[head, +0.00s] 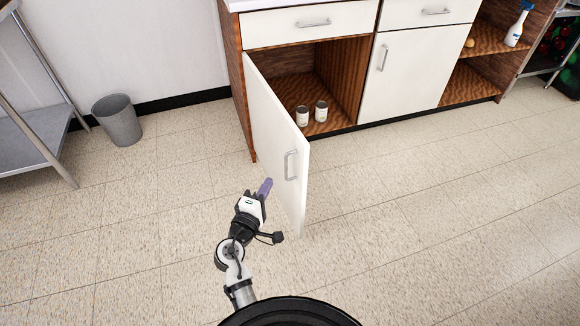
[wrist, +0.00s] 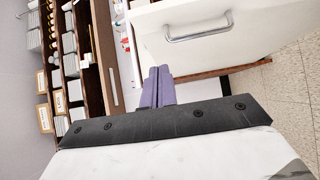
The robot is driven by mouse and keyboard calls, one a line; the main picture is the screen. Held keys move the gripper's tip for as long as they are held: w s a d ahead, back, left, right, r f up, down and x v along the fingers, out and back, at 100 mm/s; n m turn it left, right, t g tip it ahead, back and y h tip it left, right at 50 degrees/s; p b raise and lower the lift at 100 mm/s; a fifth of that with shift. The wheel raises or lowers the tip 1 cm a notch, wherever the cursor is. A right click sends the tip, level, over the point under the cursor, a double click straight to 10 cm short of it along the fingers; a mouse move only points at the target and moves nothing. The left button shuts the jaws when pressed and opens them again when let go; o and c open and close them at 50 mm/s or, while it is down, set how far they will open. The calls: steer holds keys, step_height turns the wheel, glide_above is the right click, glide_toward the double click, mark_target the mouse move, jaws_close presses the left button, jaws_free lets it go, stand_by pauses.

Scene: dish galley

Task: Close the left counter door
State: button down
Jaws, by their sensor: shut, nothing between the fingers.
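The left counter door (head: 276,135) is white with a metal bar handle (head: 290,165). It stands wide open, swung out from its hinges at the left side of the cabinet. My gripper (head: 266,188) is shut and empty, just left of the door near its free edge, low over the floor. I cannot tell whether its tip touches the door. In the wrist view the purple fingers (wrist: 158,85) are together, and a white front with a metal handle (wrist: 198,32) shows beyond them.
Two cans (head: 312,114) stand inside the open cabinet (head: 345,75). A closed white door (head: 412,75) is to its right. A grey bin (head: 117,120) and a metal table (head: 30,135) stand at the left. The floor around the door is clear.

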steer(key=p, duration=0.2)
glide_toward(298, 149)
steer(key=w+a, duration=0.2)
steer(key=w, duration=0.1)
steer(key=w+d, duration=0.2)
steer(key=d, duration=0.1)
steer(key=shift+r+p, duration=0.15)
steer(key=shift+p, duration=0.25)
steer(key=shift+w+d, duration=0.2)
steer(key=shift+d, duration=0.3)
